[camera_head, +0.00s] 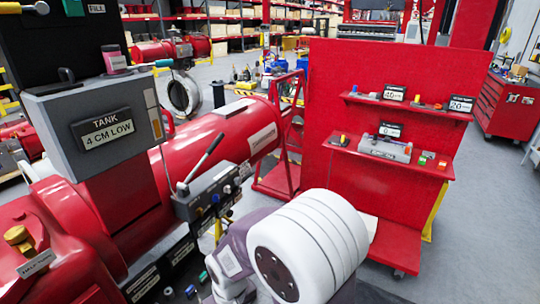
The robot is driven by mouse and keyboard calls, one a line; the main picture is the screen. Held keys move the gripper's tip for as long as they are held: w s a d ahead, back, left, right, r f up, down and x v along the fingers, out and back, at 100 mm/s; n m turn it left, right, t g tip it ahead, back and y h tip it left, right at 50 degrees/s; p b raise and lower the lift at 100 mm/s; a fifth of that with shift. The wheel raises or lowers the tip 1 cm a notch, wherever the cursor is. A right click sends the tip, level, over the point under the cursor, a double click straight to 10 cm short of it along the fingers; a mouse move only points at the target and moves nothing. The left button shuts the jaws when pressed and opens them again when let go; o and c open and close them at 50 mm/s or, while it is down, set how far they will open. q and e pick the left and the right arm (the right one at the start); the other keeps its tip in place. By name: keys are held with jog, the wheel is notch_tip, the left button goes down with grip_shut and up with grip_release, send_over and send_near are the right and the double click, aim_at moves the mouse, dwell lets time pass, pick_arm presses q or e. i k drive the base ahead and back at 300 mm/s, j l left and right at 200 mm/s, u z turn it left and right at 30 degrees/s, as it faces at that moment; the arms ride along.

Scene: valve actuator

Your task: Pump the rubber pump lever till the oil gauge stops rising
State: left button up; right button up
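A thin bar with a teal tip (163,63) sticks out to the right above the box. A grey lever (205,157) slants up to the right from a grey control block (212,194). I cannot tell which is the rubber pump lever. Neither of my grippers shows; my white and purple arm link fills the lower middle.
A red cylinder (215,125) runs behind the control block. A red panel stand (320,100) on casters stands right of centre, its two shelves bearing small parts and labels. A red tool cabinet (505,105) is at far right. Grey floor between them is clear.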

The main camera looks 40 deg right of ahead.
aim_at(214, 144)
jog(key=z, duration=0.9)
jog(key=i+l+u, duration=0.1)
